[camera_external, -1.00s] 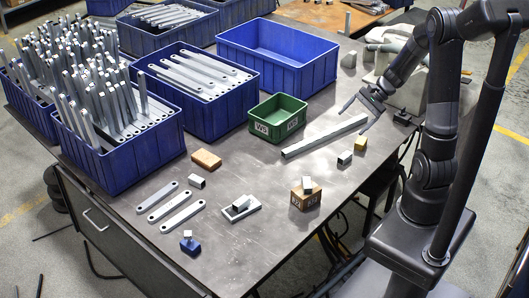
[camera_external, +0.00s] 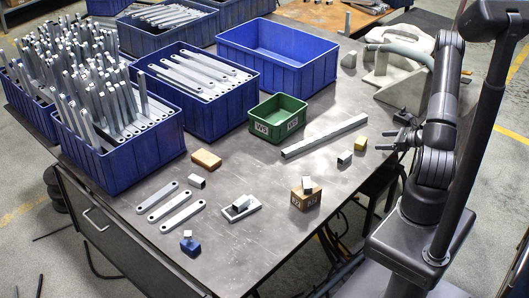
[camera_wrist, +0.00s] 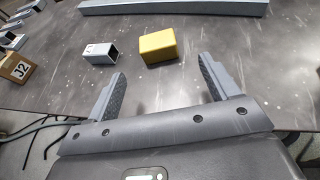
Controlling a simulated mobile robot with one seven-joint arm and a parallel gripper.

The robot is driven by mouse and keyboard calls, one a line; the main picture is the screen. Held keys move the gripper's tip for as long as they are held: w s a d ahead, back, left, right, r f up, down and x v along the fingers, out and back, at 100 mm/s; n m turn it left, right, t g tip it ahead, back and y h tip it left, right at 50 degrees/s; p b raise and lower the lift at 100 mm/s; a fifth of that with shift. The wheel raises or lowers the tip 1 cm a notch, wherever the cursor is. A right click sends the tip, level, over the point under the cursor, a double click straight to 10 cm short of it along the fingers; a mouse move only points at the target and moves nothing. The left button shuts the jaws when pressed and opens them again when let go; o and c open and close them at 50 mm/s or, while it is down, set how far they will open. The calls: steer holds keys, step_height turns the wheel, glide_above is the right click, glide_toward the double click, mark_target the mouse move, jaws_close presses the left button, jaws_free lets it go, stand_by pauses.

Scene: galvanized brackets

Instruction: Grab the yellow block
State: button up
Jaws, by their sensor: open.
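The yellow block (camera_external: 360,144) lies on the dark metal table near its right edge. In the wrist view the yellow block (camera_wrist: 158,46) lies ahead of my gripper (camera_wrist: 162,82), roughly between the lines of the two fingers and beyond their tips. My gripper is open and empty, with a wide gap between the fingers. In the external view my gripper (camera_external: 392,140) is low at the table's right edge, just right of the block and apart from it.
A short grey tube piece (camera_wrist: 100,53) lies just left of the block. A long grey bar (camera_external: 325,136) lies behind both. A green bin (camera_external: 277,121) and blue crates (camera_external: 277,60) stand farther back.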

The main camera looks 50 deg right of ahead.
mark_target(366, 141)
steer(key=x, duration=1)
steer(key=shift+w+a, duration=0.15)
steer(key=shift+w, duration=0.05)
steer(key=shift+c, duration=0.2)
steer(key=c, duration=1.1)
steer(key=shift+r, duration=0.15)
